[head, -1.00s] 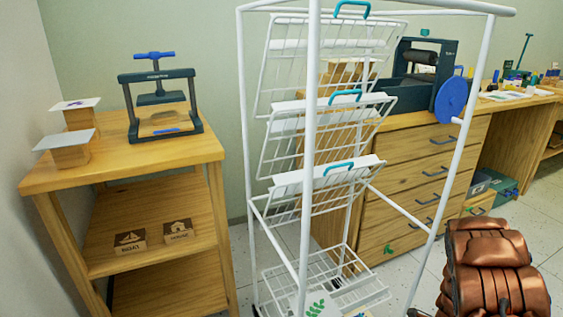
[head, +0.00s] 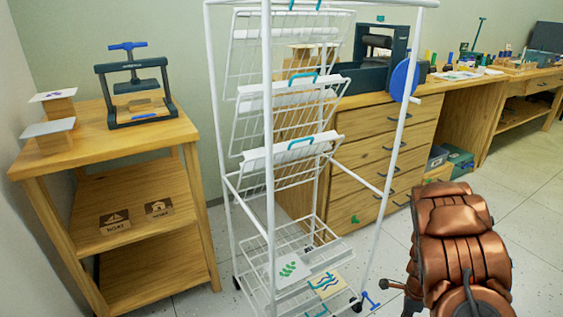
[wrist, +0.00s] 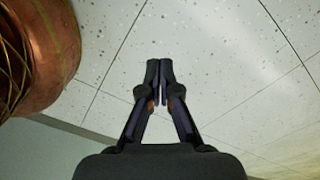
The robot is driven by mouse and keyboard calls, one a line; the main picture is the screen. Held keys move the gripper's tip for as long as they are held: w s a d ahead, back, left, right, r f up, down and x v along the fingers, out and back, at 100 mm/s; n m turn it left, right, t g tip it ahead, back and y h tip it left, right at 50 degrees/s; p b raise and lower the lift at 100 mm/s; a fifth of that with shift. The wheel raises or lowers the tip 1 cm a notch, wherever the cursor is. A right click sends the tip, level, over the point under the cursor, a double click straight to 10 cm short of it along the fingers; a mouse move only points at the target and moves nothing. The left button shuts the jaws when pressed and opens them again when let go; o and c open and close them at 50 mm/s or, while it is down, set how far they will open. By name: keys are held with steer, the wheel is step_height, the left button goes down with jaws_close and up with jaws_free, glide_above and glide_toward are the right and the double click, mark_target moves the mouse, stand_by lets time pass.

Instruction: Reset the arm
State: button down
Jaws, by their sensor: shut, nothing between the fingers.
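My gripper (wrist: 159,62) shows in the wrist view with its two dark fingers together and nothing between them. Speckled tiles fill most of the view behind it. A rounded copper part of my own arm shows at the left of the wrist view. In the head view my copper arm (head: 460,245) is at the lower right, in front of the floor and to the right of the white wire rack. The gripper itself cannot be made out in the head view.
A white wire drying rack (head: 268,190) on wheels stands in the middle. A wooden shelf table (head: 150,140) with a small press (head: 137,85) is at left. A drawer cabinet (head: 385,135) with a larger press stands behind the rack. Floor (head: 520,200) at right is clear.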

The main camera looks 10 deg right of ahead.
steer(key=s+a+r+n+p, duration=0.1)
steer(key=a+r+n+p, duration=0.4)
steer(key=r, duration=0.8)
steer(key=s+a+r+n+p, duration=0.15)
steer(key=a+r+p, duration=0.5)
steer(key=r, duration=0.65)
steer(key=a+r+n+p, duration=0.5)
steer(key=a+r, duration=0.1)
steer(key=r, duration=0.6)
steer(key=s+a+r+n+p, duration=0.4)
steer(key=s+r+p, duration=0.1)
steer(key=r, duration=0.4)
steer(key=s+a+r+n+g+p, duration=0.1)
steer(key=s+a+r+n+p, duration=0.4)
steer(key=s+r, duration=0.3)
steer(key=s+a+r+n+p, duration=0.4)
steer(key=s+r+p, duration=0.3)
steer(key=r, duration=0.4)
steer(key=shift+a+r+n+g, duration=0.35)
steer(key=shift+g, duration=0.05)
